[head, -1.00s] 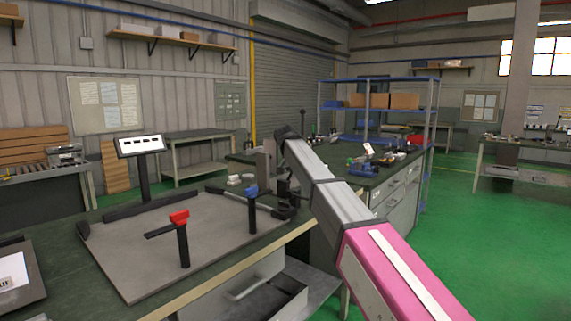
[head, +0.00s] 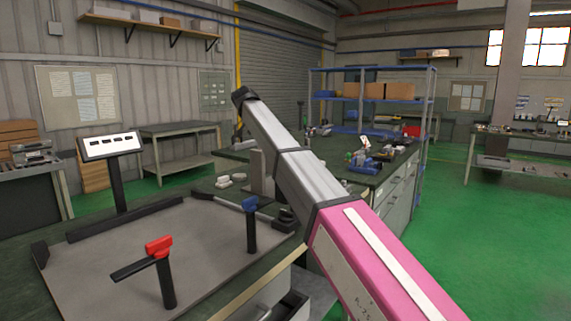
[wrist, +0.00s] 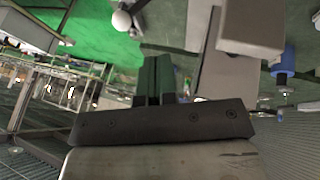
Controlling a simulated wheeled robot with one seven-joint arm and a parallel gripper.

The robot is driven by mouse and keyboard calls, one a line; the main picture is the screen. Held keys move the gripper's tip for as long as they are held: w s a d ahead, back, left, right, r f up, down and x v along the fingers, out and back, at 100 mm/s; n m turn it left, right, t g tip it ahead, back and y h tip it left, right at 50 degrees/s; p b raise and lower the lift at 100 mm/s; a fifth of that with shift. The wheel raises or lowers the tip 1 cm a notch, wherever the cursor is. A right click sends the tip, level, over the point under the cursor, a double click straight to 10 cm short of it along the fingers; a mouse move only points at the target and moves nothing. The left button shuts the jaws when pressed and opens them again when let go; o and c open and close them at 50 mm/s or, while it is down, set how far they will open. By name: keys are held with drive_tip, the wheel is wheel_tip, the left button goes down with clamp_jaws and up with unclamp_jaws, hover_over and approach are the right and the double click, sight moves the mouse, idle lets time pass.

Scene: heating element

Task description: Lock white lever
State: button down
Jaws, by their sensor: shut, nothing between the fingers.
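In the wrist view, my gripper (wrist: 160,75) is shut and empty, with its dark fingers side by side. A white ball-shaped knob (wrist: 121,20) shows near the top, apart from the fingers. I cannot tell whether it belongs to the white lever. In the head view, small white parts (head: 232,180) sit on the green bench top, left of my arm. No white lever can be clearly made out there. My gripper is not visible in the head view; my arm reaches up over the bench.
A grey board (head: 110,260) carries a red-topped post (head: 160,262) and a blue-topped post (head: 251,222). A tilted white panel (head: 110,145) stands behind. Blue shelving (head: 372,97) stands farther back. Green floor at the right is clear.

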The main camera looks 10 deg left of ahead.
drive_tip(key=x, duration=1)
drive_tip(key=shift+s+d+f, duration=0.1)
drive_tip(key=shift+d+f, duration=0.2)
drive_tip(key=shift+d, duration=0.2)
drive_tip(key=shift+s+d+f, duration=0.1)
drive_tip(key=shift+d+f, duration=0.2)
drive_tip(key=shift+d, duration=0.25)
drive_tip(key=shift+d+f, duration=0.35)
drive_tip(key=shift+d, duration=0.3)
drive_tip(key=shift+s+d, duration=0.1)
drive_tip(key=shift+s, duration=0.05)
